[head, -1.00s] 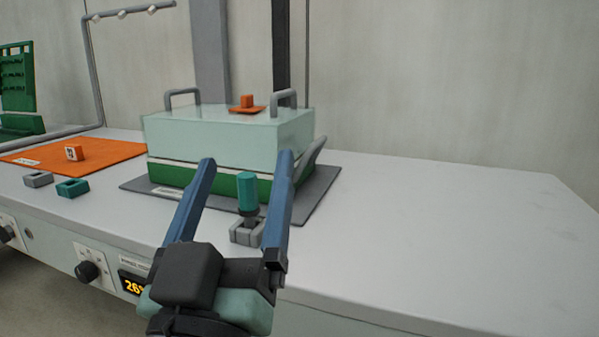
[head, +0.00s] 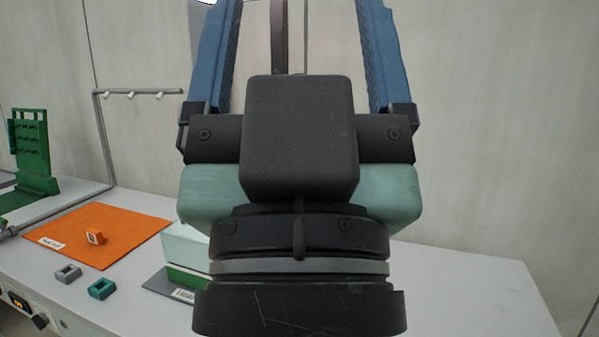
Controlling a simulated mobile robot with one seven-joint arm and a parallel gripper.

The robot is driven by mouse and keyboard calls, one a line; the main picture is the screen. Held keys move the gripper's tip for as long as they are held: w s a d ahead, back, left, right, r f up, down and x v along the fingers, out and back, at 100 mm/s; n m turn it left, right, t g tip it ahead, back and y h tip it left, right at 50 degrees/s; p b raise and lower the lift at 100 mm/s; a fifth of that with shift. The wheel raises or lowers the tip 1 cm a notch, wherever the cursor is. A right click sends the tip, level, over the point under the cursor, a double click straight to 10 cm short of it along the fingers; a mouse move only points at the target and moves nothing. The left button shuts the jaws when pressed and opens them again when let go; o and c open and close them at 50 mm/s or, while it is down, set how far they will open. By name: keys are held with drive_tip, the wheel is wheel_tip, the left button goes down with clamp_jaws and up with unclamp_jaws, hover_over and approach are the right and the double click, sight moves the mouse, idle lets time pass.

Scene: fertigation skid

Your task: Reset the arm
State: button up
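My gripper (head: 298,20) fills the middle of the head view, close to the camera and pointing up. Its two blue fingers stand wide apart, and nothing shows between them except a dark post and the wall behind. The fingertips run off the top of the picture. The gripper body and wrist hide most of the pale green and dark green box (head: 186,247); only its left end shows. The teal cylinder on its grey holder is hidden from view.
An orange mat (head: 110,245) with a small orange block (head: 95,236) lies at left. A grey block (head: 68,273) and a teal block (head: 102,289) sit in front of it. A green rack (head: 32,150) and a grey pipe frame (head: 97,130) stand behind. The bench at right (head: 470,295) looks bare.

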wheel_tip(320, 180, up, 18)
drive_tip(key=p, duration=1.5)
drive_tip(key=shift+f, duration=0.2)
